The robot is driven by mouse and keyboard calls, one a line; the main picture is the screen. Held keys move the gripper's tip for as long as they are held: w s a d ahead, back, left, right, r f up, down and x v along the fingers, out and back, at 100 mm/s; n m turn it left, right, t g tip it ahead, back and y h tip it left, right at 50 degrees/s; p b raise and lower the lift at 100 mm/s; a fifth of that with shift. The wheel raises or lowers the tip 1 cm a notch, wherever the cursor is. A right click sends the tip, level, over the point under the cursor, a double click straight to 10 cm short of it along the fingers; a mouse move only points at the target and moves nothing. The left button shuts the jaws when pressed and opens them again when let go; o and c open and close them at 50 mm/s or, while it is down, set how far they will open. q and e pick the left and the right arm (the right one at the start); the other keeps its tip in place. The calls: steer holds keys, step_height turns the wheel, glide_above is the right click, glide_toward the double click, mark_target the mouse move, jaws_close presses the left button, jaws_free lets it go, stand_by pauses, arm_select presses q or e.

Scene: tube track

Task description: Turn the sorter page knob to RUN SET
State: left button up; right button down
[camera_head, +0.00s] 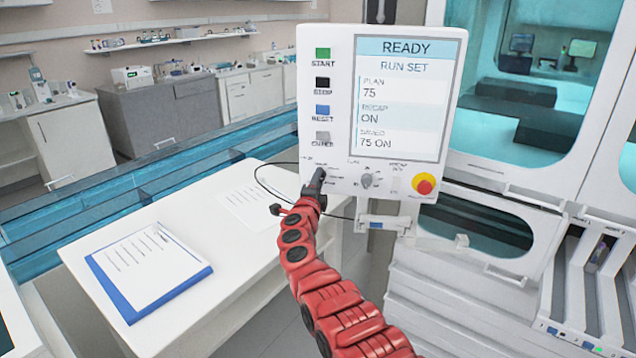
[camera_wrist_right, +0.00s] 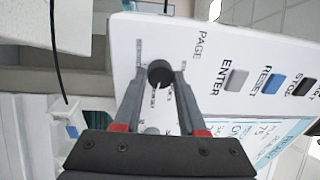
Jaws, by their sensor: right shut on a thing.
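The sorter panel (camera_head: 335,100) is upright and white, and its screen (camera_head: 398,95) reads READY, RUN SET, PLAN 75, RECAP ON and SAVED 75 ON. The dark round page knob (camera_wrist_right: 160,73) shows in the right wrist view beside the word PAGE, with small labels around it. My right gripper (camera_head: 318,178) is at the panel's lower left. In the right wrist view its fingers (camera_wrist_right: 160,80) are shut on the page knob from both sides. In the head view the gripper mostly hides the knob. My left gripper is not in view.
A second knob (camera_head: 367,181) and a red and yellow stop button (camera_head: 424,185) sit to the right. START, STOP, RESET and ENTER buttons run up the panel's left side. A white table (camera_head: 225,270) with a clipboard (camera_head: 150,265) stands to the left.

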steer(key=shift+c, duration=2.3)
jaws_free()
steer(key=p+v, duration=0.2)
steer(key=v, duration=1.5)
steer(key=shift+s, duration=0.2)
steer(key=shift+f, duration=0.1)
